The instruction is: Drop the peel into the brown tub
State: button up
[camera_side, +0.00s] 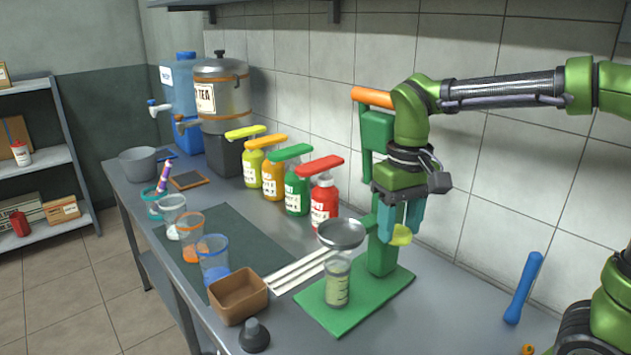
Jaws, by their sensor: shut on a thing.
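My gripper (401,226) points down in front of the green press, with its teal fingers shut on a yellow-green peel (401,237). The peel hangs at the fingertips, above the green base board. The brown tub (239,297) is a square, open-topped container on the counter's front part, to the left of and lower in the picture than my gripper. The part of its inside that shows looks empty. The peel is well apart from the tub.
A metal strainer (341,233) and a glass (337,284) stand between my gripper and the tub. White strips (300,271) lie behind the tub. Several cups, including a blue-rimmed one (214,262), and a dark knobbed object (254,336) are near it. Pump bottles (324,203) line the wall.

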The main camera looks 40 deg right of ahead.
jog(key=w+a, duration=0.1)
jog(key=w, duration=0.2)
jog(key=w+a, duration=0.1)
jog(key=w, duration=0.2)
jog(key=w+a, duration=0.1)
jog(key=w, duration=0.3)
jog(key=shift+a, duration=0.3)
jog(key=w+a+f, duration=0.6)
jog(key=w+a, duration=0.2)
jog(key=w, duration=0.4)
jog(key=shift+w+a+f, duration=0.7)
jog(key=shift+a+f, duration=0.1)
jog(key=shift+f, duration=1.3)
jog(key=shift+w+a+f, duration=0.65)
jog(key=shift+a+f, duration=0.1)
jog(key=shift+f, duration=1.35)
jog(key=shift+w+a+f, duration=0.7)
jog(key=shift+a+f, duration=0.1)
jog(key=shift+f, duration=1.3)
jog(key=o, duration=1.1)
jog(key=shift+r, duration=0.1)
